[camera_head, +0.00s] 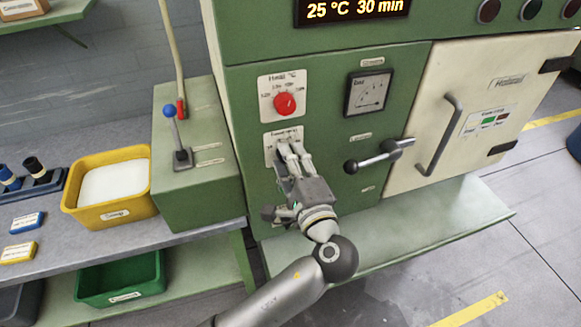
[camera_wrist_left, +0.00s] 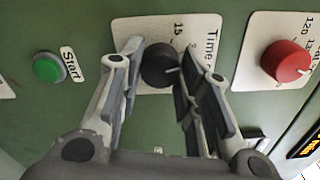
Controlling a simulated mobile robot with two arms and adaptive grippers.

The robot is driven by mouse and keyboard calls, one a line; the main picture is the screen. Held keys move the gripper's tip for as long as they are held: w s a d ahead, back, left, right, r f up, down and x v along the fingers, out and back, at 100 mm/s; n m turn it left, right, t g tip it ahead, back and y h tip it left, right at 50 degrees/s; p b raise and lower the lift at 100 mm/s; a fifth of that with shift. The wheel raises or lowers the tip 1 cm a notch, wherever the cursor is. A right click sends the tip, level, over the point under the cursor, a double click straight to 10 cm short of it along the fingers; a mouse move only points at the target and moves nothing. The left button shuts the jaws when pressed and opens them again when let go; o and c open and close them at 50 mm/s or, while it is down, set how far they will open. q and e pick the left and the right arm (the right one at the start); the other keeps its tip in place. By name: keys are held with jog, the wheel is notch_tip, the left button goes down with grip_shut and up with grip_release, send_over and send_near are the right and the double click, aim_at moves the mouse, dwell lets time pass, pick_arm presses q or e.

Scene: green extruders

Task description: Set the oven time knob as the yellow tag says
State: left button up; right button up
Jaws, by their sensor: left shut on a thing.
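The black time knob (camera_wrist_left: 160,65) sits on a white plate marked "Time" (camera_wrist_left: 205,45) with "15" legible. In the wrist view it lies between the two fingers of my left gripper (camera_wrist_left: 157,80), which is shut on it. The knob's white pointer line is partly visible, aimed toward the right finger. In the head view my left gripper (camera_head: 287,152) reaches the lower white plate (camera_head: 270,135) on the green oven and hides the knob. A small yellow tag-like piece (camera_head: 18,252) lies on the bench at left; its print is unreadable. My right gripper is out of view.
The red heat knob (camera_head: 285,103) is above the gripper, with a gauge (camera_head: 368,92) to its right. The display (camera_head: 352,10) reads 25 °C, 30 min. A green Start button (camera_wrist_left: 48,67) is nearby.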

pick_arm(q)
jog(key=shift+f+n+b, duration=0.1)
jog(key=shift+n+b, duration=0.2)
jog(key=shift+n, duration=0.1)
jog(key=o, duration=1)
jog(key=shift+s, duration=0.1)
jog(key=v, duration=0.7)
jog(key=shift+s, duration=0.15)
